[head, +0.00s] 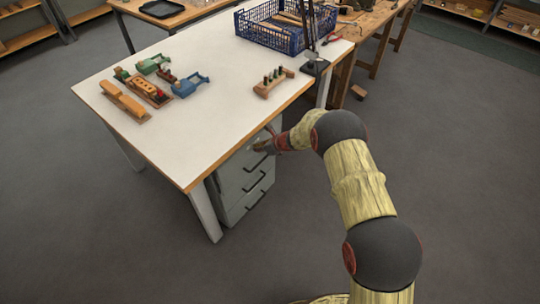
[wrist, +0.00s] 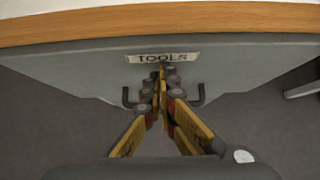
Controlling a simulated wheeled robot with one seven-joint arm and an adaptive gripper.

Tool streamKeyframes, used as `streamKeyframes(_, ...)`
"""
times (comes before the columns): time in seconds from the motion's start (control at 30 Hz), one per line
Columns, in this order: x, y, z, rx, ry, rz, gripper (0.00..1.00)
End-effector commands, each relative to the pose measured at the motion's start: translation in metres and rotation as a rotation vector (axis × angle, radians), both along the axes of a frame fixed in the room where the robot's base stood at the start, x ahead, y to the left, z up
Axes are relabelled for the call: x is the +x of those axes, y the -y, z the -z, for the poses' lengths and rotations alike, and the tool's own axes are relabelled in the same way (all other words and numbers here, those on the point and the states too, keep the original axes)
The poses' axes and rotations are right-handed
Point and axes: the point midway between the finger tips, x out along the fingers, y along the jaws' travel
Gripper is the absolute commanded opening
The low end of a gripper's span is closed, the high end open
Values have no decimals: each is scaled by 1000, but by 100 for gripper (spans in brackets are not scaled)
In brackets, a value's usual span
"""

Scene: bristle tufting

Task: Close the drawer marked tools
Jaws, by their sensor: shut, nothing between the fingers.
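The tools drawer (wrist: 90,68) has a grey front with a pale "TOOLS" label near its top edge in the wrist view. Its dark handle (wrist: 201,97) shows on both sides of my fingers, which hide its middle. My gripper (wrist: 162,78) is shut and empty, its fingertips in front of the drawer face just below the label. I cannot tell whether they touch it. In the head view my gripper (head: 264,146) is beside the upper part of the grey drawer unit (head: 241,170) under the table. How far the drawer stands out is not clear.
The white table (head: 190,130) with a wooden edge overhangs the drawer unit. It holds wooden toy-like pieces, a peg block (head: 273,82) and a blue crate (head: 262,35). A table leg (head: 205,211) stands left of the drawers. The floor to the right is mostly clear.

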Motion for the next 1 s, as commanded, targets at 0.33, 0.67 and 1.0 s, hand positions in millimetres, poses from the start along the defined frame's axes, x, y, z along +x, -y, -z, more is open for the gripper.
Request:
streamKeyframes(0.33,20,-27,-1,0,1,-2,0)
streamKeyframes(0.67,21,-30,-1,2,1,-1,0)
streamKeyframes(1.0,22,-19,-1,1,2,0,0)
